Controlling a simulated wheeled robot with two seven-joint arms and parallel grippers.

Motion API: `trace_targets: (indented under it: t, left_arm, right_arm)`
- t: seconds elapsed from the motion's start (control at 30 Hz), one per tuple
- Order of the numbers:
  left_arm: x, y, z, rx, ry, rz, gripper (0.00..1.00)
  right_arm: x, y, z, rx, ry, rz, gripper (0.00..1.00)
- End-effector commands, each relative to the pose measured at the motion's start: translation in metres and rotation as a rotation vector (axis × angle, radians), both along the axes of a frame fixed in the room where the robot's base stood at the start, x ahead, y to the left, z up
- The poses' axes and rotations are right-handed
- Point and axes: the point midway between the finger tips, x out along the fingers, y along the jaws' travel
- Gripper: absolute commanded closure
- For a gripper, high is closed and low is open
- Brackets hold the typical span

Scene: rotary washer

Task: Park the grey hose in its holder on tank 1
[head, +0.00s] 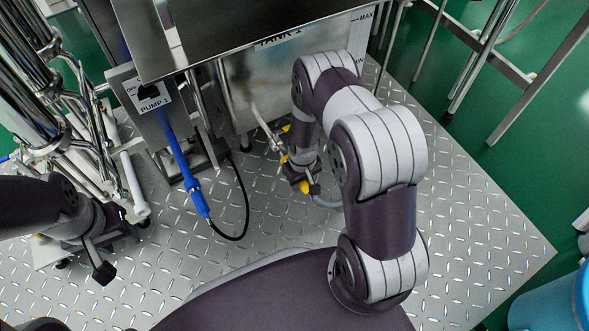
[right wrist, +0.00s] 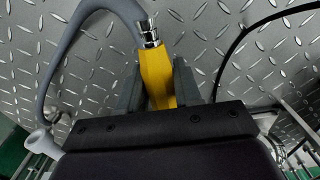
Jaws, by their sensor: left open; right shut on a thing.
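The grey hose (right wrist: 60,62) arches across the left of the right wrist view. It joins a yellow fitting (right wrist: 157,78) through a metal coupling (right wrist: 148,35). My right gripper (right wrist: 158,88) is shut on the yellow fitting, one finger on each side. In the head view, my right gripper (head: 304,180) is low in front of tank 1 (head: 240,92), and part of the grey hose (head: 326,203) shows beside it. I cannot make out the holder clearly. My left gripper (head: 114,250) is open and empty at the lower left, apart from the hose.
A pump box (head: 153,103) labelled PUMP 1 stands left of tank 1, with a blue lance (head: 188,178) and black hose (head: 246,205) below it. Steel pipework (head: 55,90) fills the left. Open tread plate (head: 470,220) lies right. A blue drum (head: 550,305) stands lower right.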

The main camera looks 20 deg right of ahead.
Motion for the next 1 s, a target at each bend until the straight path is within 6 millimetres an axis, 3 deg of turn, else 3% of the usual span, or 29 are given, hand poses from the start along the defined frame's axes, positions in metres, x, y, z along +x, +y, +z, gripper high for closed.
trace_targets:
  t: [0.6,1.0]
  left_arm:
    - [0.000,0.000,0.030,0.000,0.000,0.000,0.55]
    - [0.000,0.000,0.030,0.000,0.000,0.000,0.55]
  right_arm:
    - [-0.048,-0.004,0.002,0.000,0.001,0.000,1.00]
    - [-0.050,-0.006,0.000,0.000,-0.001,-0.001,1.00]
